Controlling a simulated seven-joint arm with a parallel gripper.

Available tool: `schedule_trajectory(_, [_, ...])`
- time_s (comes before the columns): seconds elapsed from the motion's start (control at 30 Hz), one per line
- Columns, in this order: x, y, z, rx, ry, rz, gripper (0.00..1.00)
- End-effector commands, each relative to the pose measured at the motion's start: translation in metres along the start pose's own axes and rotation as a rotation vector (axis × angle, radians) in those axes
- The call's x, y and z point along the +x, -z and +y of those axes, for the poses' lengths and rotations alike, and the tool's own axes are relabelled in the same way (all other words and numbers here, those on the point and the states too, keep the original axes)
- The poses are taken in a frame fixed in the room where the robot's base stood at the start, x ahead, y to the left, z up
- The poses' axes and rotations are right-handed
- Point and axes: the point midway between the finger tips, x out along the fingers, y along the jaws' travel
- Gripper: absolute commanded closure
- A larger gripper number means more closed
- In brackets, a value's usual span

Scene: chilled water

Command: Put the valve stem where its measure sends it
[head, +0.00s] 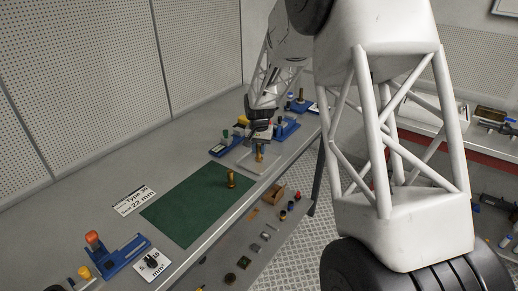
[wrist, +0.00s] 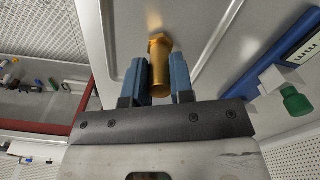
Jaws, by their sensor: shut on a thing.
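My gripper (head: 260,143) is shut on a brass valve stem (head: 260,154), over a pale grey plate (head: 238,157) beyond the green mat. In the wrist view the stem (wrist: 159,68) sits between the blue fingers of my gripper (wrist: 157,68), with a wider head at its far end. I cannot tell whether it touches the plate. A second brass stem (head: 231,179) stands upright on the green mat (head: 185,215). A white card (head: 134,200) beside the mat reads "Type 30" and "22 mm", in part unclear.
A blue fixture with an orange knob (head: 93,240) stands at the near left, beside a small white card (head: 152,264). More blue fixtures (head: 286,130) stand around the plate. A lower shelf (head: 270,225) holds small parts and a wooden box (head: 273,194). The mat is mostly clear.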

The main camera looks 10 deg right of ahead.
Motion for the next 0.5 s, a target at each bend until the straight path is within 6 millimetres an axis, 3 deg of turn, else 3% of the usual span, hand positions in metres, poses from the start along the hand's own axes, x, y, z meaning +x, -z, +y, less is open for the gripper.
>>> schedule_trajectory(0.33, [0.0024,0.0003,-0.0001,0.000,0.000,0.000,1.00])
schedule_trajectory(0.37, [0.0027,0.0002,-0.0001,0.000,0.000,0.000,0.75])
schedule_trajectory(0.5, [0.0026,0.0001,-0.0001,0.000,0.000,0.000,0.53])
